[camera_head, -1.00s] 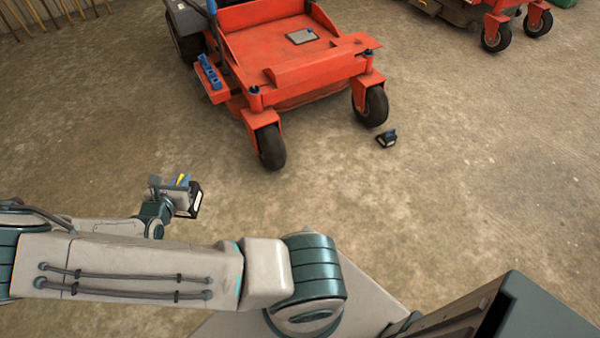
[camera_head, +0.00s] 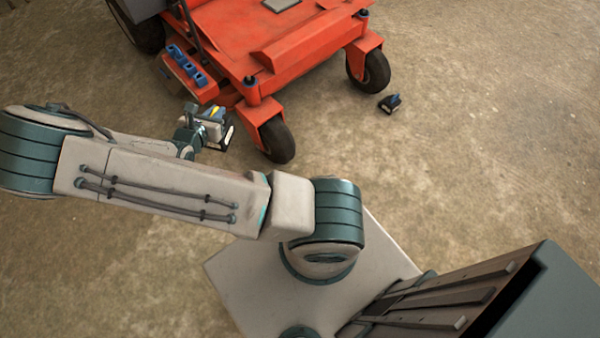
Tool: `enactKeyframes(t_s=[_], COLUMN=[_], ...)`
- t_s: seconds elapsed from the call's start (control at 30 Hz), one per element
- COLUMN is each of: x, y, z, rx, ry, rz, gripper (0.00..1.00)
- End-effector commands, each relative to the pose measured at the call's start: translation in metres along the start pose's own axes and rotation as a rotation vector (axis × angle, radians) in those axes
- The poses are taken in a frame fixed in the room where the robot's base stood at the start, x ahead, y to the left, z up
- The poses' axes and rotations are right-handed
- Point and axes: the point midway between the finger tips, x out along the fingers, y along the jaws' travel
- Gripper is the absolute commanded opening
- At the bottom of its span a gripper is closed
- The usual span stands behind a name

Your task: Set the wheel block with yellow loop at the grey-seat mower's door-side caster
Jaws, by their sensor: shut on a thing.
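My gripper (camera_head: 206,123) is shut on a small dark wheel block with a yellow loop (camera_head: 226,134). It holds the block just left of the red mower's near left caster (camera_head: 277,140), with a small gap in the picture. The gripper's fingers partly hide the block. The red mower (camera_head: 290,50) fills the top middle; its seat is out of frame. Its right front caster (camera_head: 370,72) has another dark block with a blue part (camera_head: 390,103) on the floor beside it. I cannot tell from this view which side the door is on.
Several blue pieces (camera_head: 186,66) sit on the mower's left side step, close to my gripper. The mower's left rear wheel (camera_head: 137,27) shows at the top left. The concrete floor (camera_head: 480,150) is clear on the right and front.

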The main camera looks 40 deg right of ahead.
Motion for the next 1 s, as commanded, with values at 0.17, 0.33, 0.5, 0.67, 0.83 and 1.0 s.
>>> enactKeyframes(t_s=[0.17,0.33,0.5,0.67,0.83,1.0], x=[0.056,0.113,0.164,0.209,0.256,0.295], y=[-0.021,-0.049,-0.077,-0.107,-0.142,-0.178], z=[-0.039,-0.074,-0.11,-0.146,-0.185,-0.219], rx=[0.031,0.068,0.101,0.13,0.163,0.194], ry=[-0.004,-0.006,-0.007,-0.007,-0.006,-0.005], rz=[-0.079,-0.168,-0.247,-0.32,-0.399,-0.471], gripper=[0.0,0.0,0.0,0.0,0.0,0.0])
